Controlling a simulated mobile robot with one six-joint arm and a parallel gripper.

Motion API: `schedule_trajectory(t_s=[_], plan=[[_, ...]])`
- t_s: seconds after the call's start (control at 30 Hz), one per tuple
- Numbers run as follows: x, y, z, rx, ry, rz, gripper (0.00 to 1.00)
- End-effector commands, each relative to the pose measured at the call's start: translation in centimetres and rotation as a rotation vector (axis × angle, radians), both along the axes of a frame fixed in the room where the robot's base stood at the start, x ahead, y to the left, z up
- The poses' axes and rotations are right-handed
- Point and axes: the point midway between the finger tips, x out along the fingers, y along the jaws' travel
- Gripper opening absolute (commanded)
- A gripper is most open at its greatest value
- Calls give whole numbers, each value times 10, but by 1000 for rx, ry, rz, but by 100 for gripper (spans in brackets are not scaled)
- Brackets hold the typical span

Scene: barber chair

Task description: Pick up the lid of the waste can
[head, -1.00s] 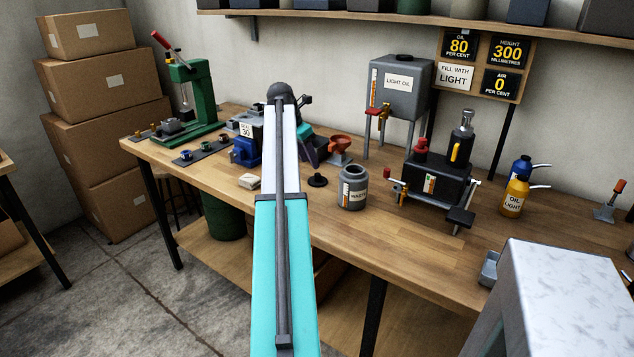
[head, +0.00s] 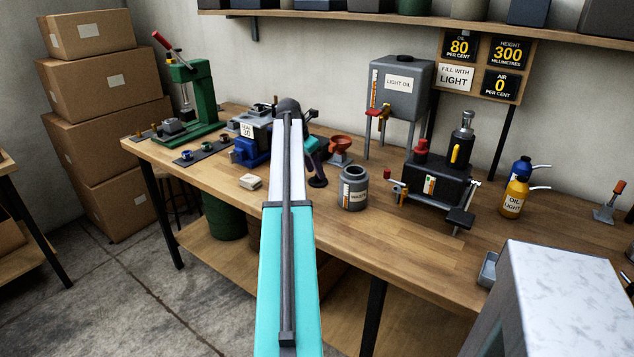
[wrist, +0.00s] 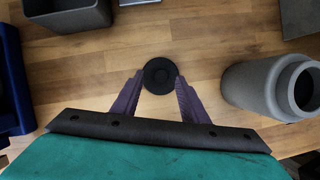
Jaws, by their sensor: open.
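The waste can's lid, a small dark round disc with a knob (wrist: 159,75), lies flat on the wooden bench, apart from the can. In the head view the lid (head: 317,183) shows partly below my gripper. The grey waste can (head: 353,190) stands open to the right of the lid; the can (wrist: 270,87) also shows at the right of the wrist view. My gripper (wrist: 158,78) is open and empty, its purple fingers spread on either side of the lid's near part as seen from the wrist. I cannot tell whether the fingers touch the lid.
A blue vise (head: 248,150) stands left of the gripper, with a cream block (head: 250,181) in front. A red funnel (head: 341,147) stands behind the can, and the light oil tank (head: 400,90) is farther back. A black pump unit (head: 436,182) is to the right.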

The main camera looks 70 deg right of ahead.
Motion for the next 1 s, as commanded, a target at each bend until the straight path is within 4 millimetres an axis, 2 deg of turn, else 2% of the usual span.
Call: schedule_trajectory(t_s=[0.1, 0.23, 0.8, 1.0], plan=[[-3, -4, -12, 1, 0, 0, 40], [-5, -7, -19, 0, 0, -1, 40], [-6, -7, -20, 0, -1, -2, 40], [-6, -7, -20, 0, -1, -2, 6]])
